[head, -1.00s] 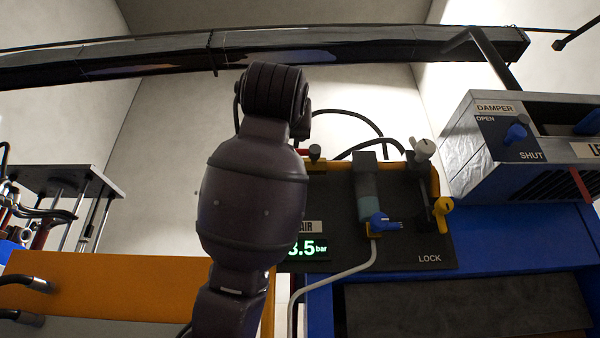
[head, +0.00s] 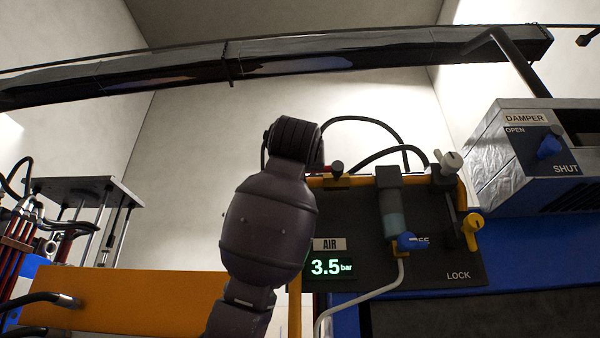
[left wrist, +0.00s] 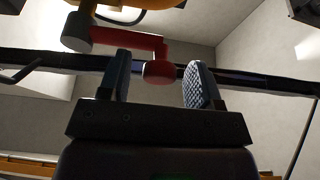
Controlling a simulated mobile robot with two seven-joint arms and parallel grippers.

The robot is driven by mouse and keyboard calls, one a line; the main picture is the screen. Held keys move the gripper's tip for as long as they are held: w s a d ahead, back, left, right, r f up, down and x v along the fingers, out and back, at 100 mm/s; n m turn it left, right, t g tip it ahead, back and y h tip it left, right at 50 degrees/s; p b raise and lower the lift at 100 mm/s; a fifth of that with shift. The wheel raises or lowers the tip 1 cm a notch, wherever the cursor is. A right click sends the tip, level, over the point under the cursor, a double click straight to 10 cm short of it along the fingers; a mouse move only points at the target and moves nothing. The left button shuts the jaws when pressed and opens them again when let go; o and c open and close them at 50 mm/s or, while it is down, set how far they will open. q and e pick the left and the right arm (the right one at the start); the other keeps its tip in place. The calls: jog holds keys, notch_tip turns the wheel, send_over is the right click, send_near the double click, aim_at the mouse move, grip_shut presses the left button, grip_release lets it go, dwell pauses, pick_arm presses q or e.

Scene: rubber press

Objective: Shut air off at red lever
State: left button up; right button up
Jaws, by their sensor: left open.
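The red lever (head: 337,166) shows only as a small end at the panel's upper left edge in the head view, partly hidden behind my left arm. My left gripper is hidden in the head view. The air display (head: 330,267) reads 3.5 bar. My right gripper is not in view.
A grey hose (head: 372,297) hangs below. A damper box (head: 530,145) stands at right, an orange beam (head: 140,293) at lower left.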

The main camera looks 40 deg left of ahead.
pick_arm(q)
grip_shut()
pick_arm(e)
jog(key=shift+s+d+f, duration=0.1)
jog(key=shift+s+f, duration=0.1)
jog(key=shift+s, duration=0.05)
